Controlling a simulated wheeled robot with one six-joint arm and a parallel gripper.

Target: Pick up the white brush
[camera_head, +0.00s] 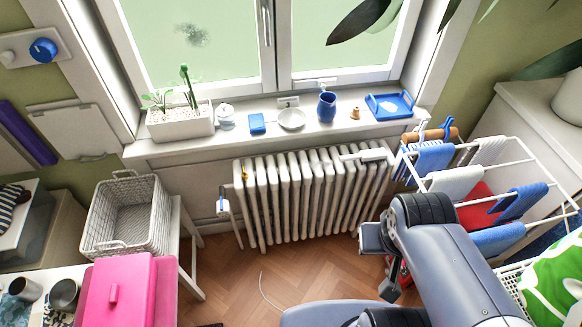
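A long white object (364,156) lies across the top of the radiator (315,195), near its right end; it may be the white brush, but its shape is too small to be sure. My gripper (388,262) is at the end of my grey arm, in front of the radiator's lower right part. It is well below the white object in the picture and apart from it. The arm partly hides the gripper's fingers, so I cannot tell if they are open. No held thing shows clearly.
The windowsill (170,150) holds a planter (180,122), a blue vase (327,107) and a blue tray (389,105). A drying rack (510,140) with cloths stands close to my arm at right. A white basket (127,215) stands left. Wooden floor (235,275) is mostly clear.

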